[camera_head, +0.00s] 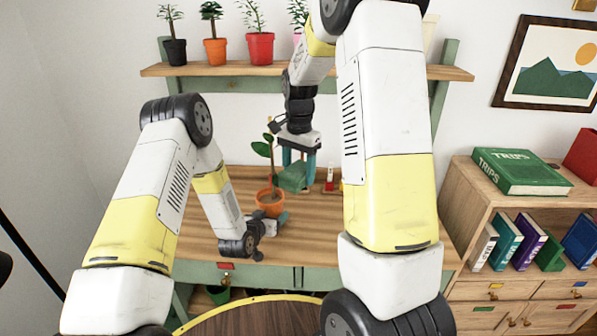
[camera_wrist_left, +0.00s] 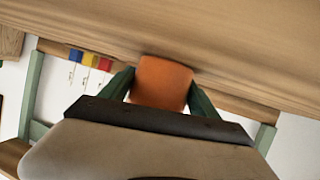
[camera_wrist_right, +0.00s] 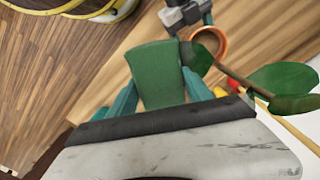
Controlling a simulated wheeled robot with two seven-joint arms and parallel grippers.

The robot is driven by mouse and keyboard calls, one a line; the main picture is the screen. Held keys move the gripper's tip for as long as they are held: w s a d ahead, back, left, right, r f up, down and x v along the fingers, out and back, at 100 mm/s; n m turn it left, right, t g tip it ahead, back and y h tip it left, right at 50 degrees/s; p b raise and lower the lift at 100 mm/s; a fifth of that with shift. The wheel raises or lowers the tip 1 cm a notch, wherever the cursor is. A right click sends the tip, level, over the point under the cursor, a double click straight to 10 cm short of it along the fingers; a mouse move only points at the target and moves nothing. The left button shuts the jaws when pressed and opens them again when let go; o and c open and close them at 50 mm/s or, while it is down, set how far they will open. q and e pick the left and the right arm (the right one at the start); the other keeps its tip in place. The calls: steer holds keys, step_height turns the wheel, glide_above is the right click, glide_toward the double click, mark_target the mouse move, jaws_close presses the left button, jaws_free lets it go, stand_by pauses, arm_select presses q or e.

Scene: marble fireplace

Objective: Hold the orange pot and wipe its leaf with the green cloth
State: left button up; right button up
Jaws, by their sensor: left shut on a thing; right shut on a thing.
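The orange pot (camera_head: 269,208) stands on the wooden table, holding a plant with a thin stem and large green leaves (camera_head: 261,149). My left gripper (camera_head: 277,219) is shut on the pot; the left wrist view shows the pot (camera_wrist_left: 162,82) between both fingers. My right gripper (camera_head: 298,163) points down to the right of the plant, shut on the green cloth (camera_head: 293,179). In the right wrist view the cloth (camera_wrist_right: 157,77) hangs between the fingers, right beside one leaf (camera_wrist_right: 196,58); I cannot tell if they touch. Other leaves (camera_wrist_right: 284,78) lie farther right there.
A shelf (camera_head: 220,70) with several potted plants spans the wall above the table (camera_head: 330,232). Small red and yellow items (camera_head: 330,182) lie right of the cloth. A bookcase (camera_head: 466,200) with books stands at the right. The table's left part is clear.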

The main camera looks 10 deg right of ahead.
steer(key=shift+f, duration=0.65)
steer(key=shift+w+d, duration=0.1)
